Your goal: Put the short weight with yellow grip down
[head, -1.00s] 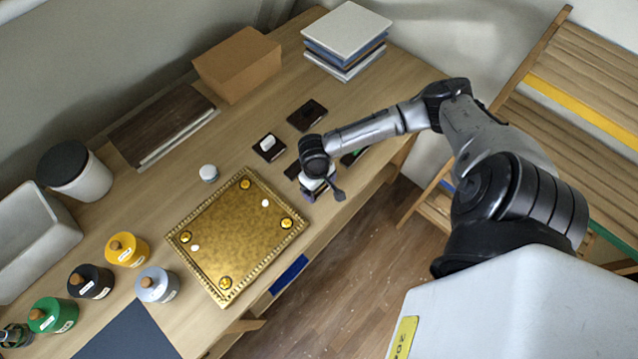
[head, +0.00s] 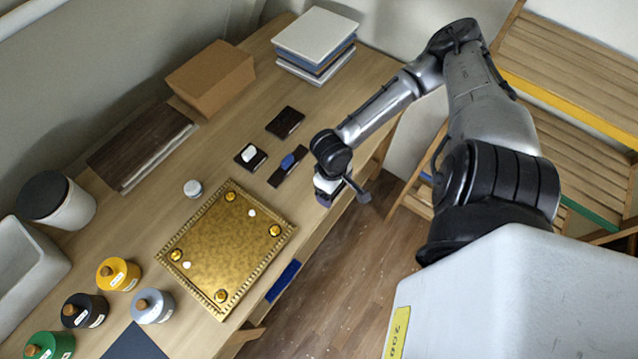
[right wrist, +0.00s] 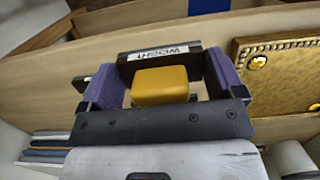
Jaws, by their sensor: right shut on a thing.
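My right gripper (head: 328,198) is near the table's front edge, right of the gilt tray (head: 184,288). In the right wrist view its purple fingers (right wrist: 168,88) are shut on the short weight with yellow grip. The yellow grip (right wrist: 160,84) sits between the fingers, with the dark weight body (right wrist: 138,67) and its white label behind it. In the head view the gripper hides the weight, and I cannot tell how high it is held. My left gripper is not in view.
A weight with white grip (head: 244,165), a weight with blue grip (head: 275,180) and a dark plate (head: 286,122) lie on the table (head: 235,125). A small white-topped cylinder (head: 193,188) stands behind the tray. Coloured canisters (head: 118,274) stand at left.

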